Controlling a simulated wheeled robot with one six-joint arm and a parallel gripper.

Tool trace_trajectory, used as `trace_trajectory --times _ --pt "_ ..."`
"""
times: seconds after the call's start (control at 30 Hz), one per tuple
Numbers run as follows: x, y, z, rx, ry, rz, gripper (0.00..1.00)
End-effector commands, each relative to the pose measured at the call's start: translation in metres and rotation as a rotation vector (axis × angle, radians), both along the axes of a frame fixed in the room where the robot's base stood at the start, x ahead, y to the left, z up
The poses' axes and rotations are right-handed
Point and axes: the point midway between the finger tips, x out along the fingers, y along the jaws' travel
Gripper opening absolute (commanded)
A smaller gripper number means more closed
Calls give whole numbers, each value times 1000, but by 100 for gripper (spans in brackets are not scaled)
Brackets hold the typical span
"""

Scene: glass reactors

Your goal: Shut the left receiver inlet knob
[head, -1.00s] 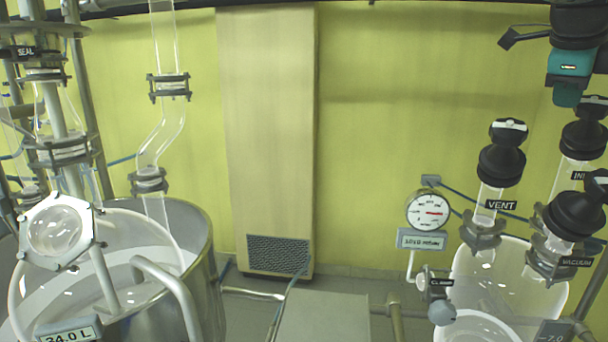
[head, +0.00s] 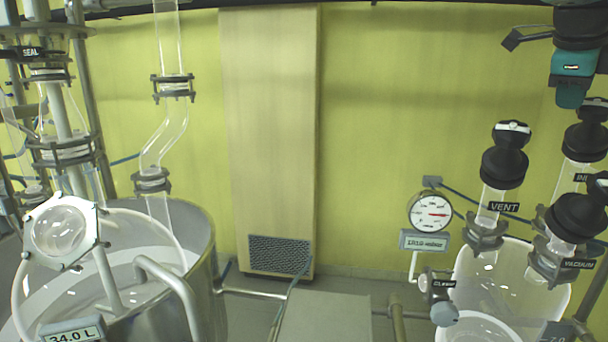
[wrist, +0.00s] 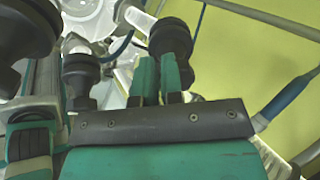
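The inlet knob (head: 585,141) is a black knob with a pale marked top at the right edge of the head view. It stands above a glass neck whose label is partly hidden, reading "IN". My gripper (head: 569,97), teal and black, points down just above and left of it, apparently without touching. In the wrist view my two teal fingers (wrist: 158,72) stand close together with a narrow gap and nothing clearly held. A black knob (wrist: 170,37) shows just beyond their tips; which knob it is cannot be told.
The vent knob (head: 504,160) stands to the left and the vacuum knob (head: 578,217) in front, both close by. A pressure gauge (head: 430,212) is left of the glass receiver (head: 540,260). A steel vessel (head: 205,250) stands at left. The wall side between them is free.

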Motion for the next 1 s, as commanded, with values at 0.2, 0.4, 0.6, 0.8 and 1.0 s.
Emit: trace_trajectory --times 0.2,0.4,0.6,0.8,1.0 --pt "6 -7 -4 -4 17 2 0" --pt "8 -12 -1 -4 17 2 0" --pt "10 -17 2 -5 17 4 0" --pt "10 -21 3 -4 17 2 0" --pt "10 -24 3 -2 18 1 0"
